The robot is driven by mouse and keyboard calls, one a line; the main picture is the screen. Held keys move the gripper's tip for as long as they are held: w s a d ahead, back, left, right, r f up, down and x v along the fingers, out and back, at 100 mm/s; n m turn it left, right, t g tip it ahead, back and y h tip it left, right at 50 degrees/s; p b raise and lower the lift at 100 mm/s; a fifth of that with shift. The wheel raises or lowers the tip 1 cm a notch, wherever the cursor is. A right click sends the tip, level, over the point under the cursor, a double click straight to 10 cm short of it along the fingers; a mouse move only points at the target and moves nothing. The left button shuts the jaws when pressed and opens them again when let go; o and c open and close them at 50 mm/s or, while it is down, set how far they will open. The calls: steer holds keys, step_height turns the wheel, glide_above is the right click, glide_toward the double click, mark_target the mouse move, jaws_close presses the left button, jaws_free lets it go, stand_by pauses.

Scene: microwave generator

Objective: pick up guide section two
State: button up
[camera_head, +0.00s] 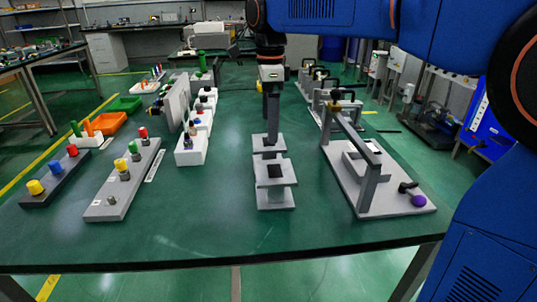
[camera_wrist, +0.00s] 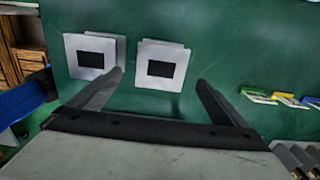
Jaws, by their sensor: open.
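Two similar grey pieces, each with a flat square top bearing a black square over a lower plate, stand in a row on the green table. In the head view the rear piece (camera_head: 259,141) is partly hidden by my gripper, and the front piece (camera_head: 275,182) is in full view. No label shows which is guide section two. In the wrist view one piece (camera_wrist: 75,51) is left of the jaws, and the other (camera_wrist: 147,85) appears between the fingers, beyond the tips. My gripper (camera_wrist: 159,77) is open and empty; in the head view (camera_head: 272,130) it points down over the rear piece.
Right of the pieces stands a grey frame (camera_head: 371,185) with an upright bar and a purple knob (camera_head: 418,201). To the left are white blocks (camera_head: 192,152) and grey bases with coloured knobs (camera_head: 125,185). The table's front middle is clear.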

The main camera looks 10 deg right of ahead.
mark_target(269, 154)
steer(key=shift+w+a+f, duration=0.1)
steer(key=shift+f, duration=1.8)
steer(key=shift+w+a+f, duration=0.1)
steer(key=shift+f, duration=1.75)
steer(key=c, duration=1.5)
steer(key=shift+r, duration=0.1)
steer(key=shift+c, duration=0.2)
